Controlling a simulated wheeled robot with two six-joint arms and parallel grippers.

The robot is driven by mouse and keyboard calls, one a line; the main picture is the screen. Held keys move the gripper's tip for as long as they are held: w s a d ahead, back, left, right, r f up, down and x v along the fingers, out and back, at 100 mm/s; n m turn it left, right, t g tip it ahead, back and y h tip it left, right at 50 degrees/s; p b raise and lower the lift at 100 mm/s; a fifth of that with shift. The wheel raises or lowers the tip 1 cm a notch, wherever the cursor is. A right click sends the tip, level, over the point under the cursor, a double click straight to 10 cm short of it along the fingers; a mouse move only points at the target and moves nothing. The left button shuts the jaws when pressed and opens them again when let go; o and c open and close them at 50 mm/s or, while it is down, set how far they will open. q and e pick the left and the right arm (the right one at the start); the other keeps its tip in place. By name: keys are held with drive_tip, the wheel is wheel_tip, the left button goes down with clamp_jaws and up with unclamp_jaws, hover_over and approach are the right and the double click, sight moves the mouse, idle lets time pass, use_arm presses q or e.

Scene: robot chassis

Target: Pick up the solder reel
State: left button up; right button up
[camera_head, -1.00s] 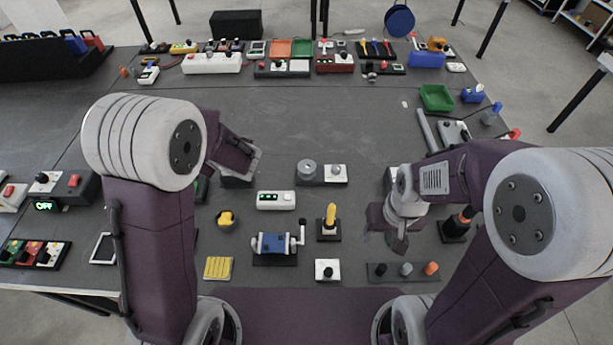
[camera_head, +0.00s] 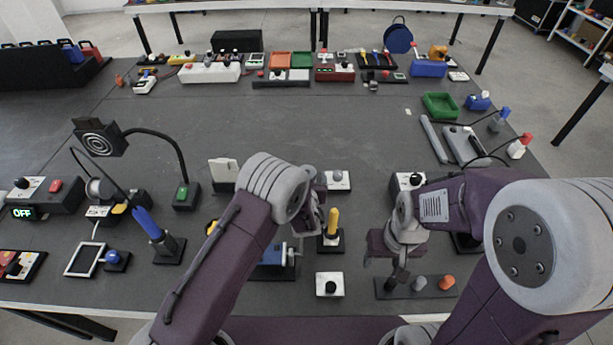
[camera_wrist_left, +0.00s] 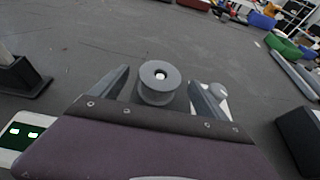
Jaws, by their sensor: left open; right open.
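A grey round reel (camera_wrist_left: 160,83) with a pale centre stands in the left wrist view, between the two fingers of my left gripper (camera_wrist_left: 158,90). The fingers are apart, with gaps on both sides of the reel. In the head view this reel is hidden behind my left arm. A second, silver reel-like spool (camera_head: 101,189) stands at the left of the table beside a blue-handled tool (camera_head: 147,222). My right gripper (camera_head: 397,278) is open and points down near the front right, apart from both reels.
A white block with a knob (camera_head: 337,180) is close to the left gripper; its pale knob (camera_wrist_left: 219,91) is by the right-hand finger. A yellow-handled item (camera_head: 332,224) stands nearer. A strip with several pegs (camera_head: 418,284) lies by the right gripper. The table middle is clear.

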use_arm(q)
drive_tip(key=x, duration=0.3)
drive_tip(key=shift+w+f, duration=0.15)
drive_tip(key=shift+w, duration=0.15)
drive_tip(key=c, duration=1.5)
drive_tip(key=r, duration=0.4)
drive_tip(key=shift+s+d+r, duration=0.2)
drive_tip(key=shift+d+r, duration=0.2)
drive_tip(key=s+d+r, duration=0.2)
drive_tip(key=d, duration=0.1)
drive_tip(key=s+d+r, duration=0.1)
drive_tip(key=d+r, duration=0.1)
drive_tip(key=d, duration=0.1)
drive_tip(key=s+d+r, duration=0.2)
drive_tip(key=d, duration=0.1)
drive_tip(key=shift+s+d+r, duration=0.15)
drive_tip(key=shift+s, duration=0.2)
